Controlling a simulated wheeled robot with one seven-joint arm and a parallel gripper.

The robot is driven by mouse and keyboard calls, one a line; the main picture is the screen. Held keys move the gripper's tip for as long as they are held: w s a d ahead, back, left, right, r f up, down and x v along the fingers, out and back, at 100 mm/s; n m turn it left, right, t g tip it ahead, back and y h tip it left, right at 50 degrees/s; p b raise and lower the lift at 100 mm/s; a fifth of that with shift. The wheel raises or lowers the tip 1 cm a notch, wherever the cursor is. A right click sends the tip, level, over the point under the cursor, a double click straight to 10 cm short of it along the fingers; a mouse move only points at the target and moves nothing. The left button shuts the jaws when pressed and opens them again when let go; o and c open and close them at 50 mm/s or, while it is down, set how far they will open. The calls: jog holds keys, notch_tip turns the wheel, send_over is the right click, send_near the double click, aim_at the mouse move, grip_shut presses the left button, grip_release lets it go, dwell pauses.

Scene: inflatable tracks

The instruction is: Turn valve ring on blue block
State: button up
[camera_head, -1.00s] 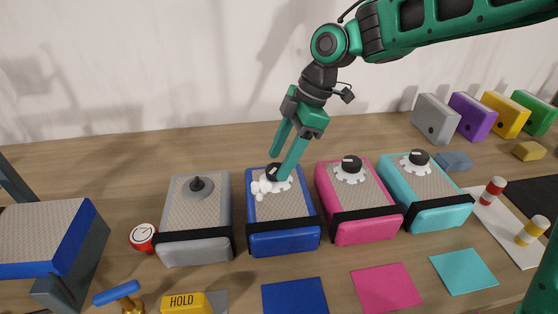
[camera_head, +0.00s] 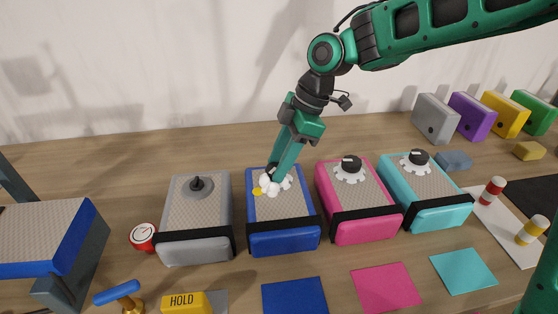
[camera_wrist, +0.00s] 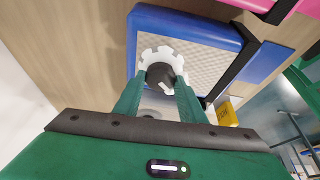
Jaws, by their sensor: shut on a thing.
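The blue block (camera_head: 284,241) stands on the table between a grey block and a pink block. On its top are a white toothed valve ring (camera_wrist: 149,57) and a dark knob (camera_wrist: 160,74) with a white mark. My gripper (camera_head: 274,178) reaches down to the valve from above. In the wrist view my gripper (camera_wrist: 158,86) has its two green fingers on either side of the dark knob, shut on it. In the head view the fingers hide much of the valve. A white lobed piece and a small yellow spot (camera_head: 257,191) show beside the fingertips.
The grey block (camera_head: 196,250) is close on the left. The pink block (camera_head: 366,228) and the cyan block (camera_head: 440,215) stand on the right. A red gauge (camera_head: 143,236) and a yellow HOLD block (camera_head: 186,303) are at the front left.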

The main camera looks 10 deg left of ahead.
jog(key=shift+m, duration=0.3)
jog(key=m+t, duration=0.2)
jog(key=m, duration=0.2)
jog(key=shift+s, duration=0.1)
jog(key=shift+r+m+t, duration=0.1)
jog(key=shift+m+t, duration=0.6)
jog(key=shift+m, duration=1.3)
jog(key=o, duration=1)
jog(key=shift+o, duration=0.2)
jog(key=shift+s, duration=0.1)
jog(key=v, duration=1)
jog(key=shift+r, duration=0.3)
